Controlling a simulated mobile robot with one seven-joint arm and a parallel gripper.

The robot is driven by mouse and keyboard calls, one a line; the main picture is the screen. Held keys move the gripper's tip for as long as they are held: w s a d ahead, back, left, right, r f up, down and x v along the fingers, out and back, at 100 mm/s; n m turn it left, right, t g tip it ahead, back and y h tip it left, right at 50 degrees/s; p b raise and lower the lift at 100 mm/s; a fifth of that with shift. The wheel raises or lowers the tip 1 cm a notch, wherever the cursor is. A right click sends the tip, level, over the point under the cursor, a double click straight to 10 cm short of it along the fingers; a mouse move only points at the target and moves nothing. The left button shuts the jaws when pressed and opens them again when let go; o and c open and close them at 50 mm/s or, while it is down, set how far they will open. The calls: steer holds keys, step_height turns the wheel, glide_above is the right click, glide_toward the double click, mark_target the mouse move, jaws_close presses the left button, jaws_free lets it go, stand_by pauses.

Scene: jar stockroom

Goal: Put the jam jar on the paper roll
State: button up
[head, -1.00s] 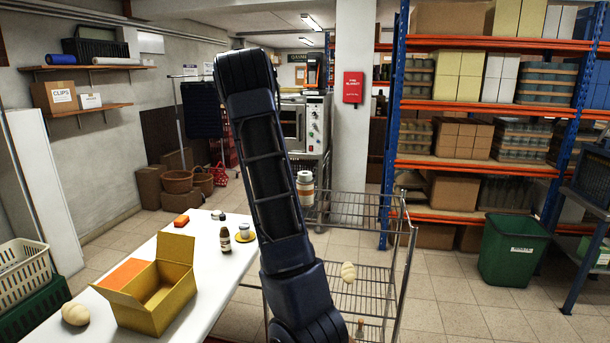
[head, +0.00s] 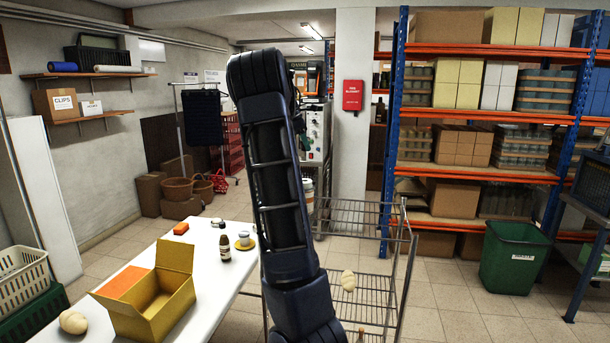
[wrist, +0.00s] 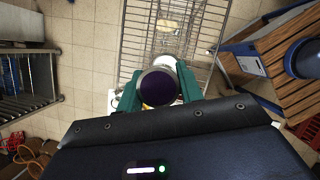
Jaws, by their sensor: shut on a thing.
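In the wrist view my gripper (wrist: 158,80) has green fingers closed on both sides of a round jar with a dark purple top and a silvery rim, the jam jar (wrist: 157,89). It is held above or near a wire rack. In the head view my arm hides the gripper. A pale cylinder with a tan band (head: 308,191) shows partly beside my arm, near the rack's top shelf; I cannot tell whether it is the held jar or the paper roll. No paper roll can be surely picked out under the jar.
The wire rack (head: 362,210) stands right of my arm, with a pale lump (head: 348,281) on a lower shelf. The white table (head: 222,290) at left bears a yellow box (head: 165,318), a dark bottle (head: 225,248) and a small jar on a yellow saucer (head: 246,247).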

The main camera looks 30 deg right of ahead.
mark_target(308, 181)
step_height(308, 181, down, 12)
steer(key=shift+f, duration=0.2)
stand_by(0.4)
steer(key=o, duration=1)
steer(key=shift+f, duration=0.1)
steer(key=v, duration=1.1)
steer(key=s+a+f+m+t+y, duration=0.1)
steer(key=s+a+m+t+y, duration=0.5)
steer(key=s+a, duration=1.45)
steer(key=s+a+f+m, duration=0.2)
steer(key=s+a, duration=0.2)
steer(key=s+a+f+m+h, duration=0.1)
steer(key=s+a+f+m, duration=0.1)
steer(key=s, duration=0.3)
steer(key=s+a+f+m+h, duration=0.1)
steer(key=s+a+f+m, duration=0.2)
steer(key=s+a, duration=0.2)
steer(key=shift+a+f+m, duration=0.1)
steer(key=shift+a+m, duration=0.2)
steer(key=shift+a, duration=0.1)
